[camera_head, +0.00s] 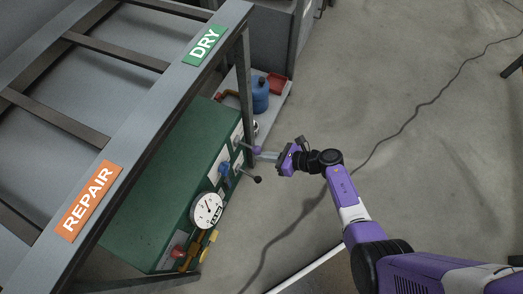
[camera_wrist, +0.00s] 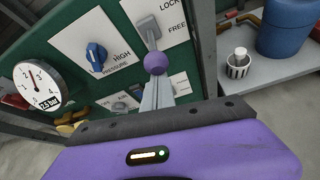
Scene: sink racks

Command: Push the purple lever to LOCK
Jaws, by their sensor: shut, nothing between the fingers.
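The purple lever's round knob (camera_wrist: 155,63) shows in the wrist view, on a grey stem in front of a white plate marked LOCK at the top and FREE below (camera_wrist: 172,22). In the head view the purple knob (camera_head: 257,149) stands out from the front of the green box (camera_head: 172,190). My gripper (camera_wrist: 156,84) is shut and empty. Its fingertips are right at the knob, just below it in the wrist view; I cannot tell whether they touch. In the head view my gripper (camera_head: 262,155) reaches in from the right.
A blue knob (camera_wrist: 96,56) marked PRESSURE and a dial gauge (camera_wrist: 37,89) sit left of the lever. A black-knobbed lever (camera_head: 257,180) sticks out nearby. A metal table post (camera_head: 243,85) and a shelf with a blue canister (camera_head: 260,96) stand close. The floor at right is open.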

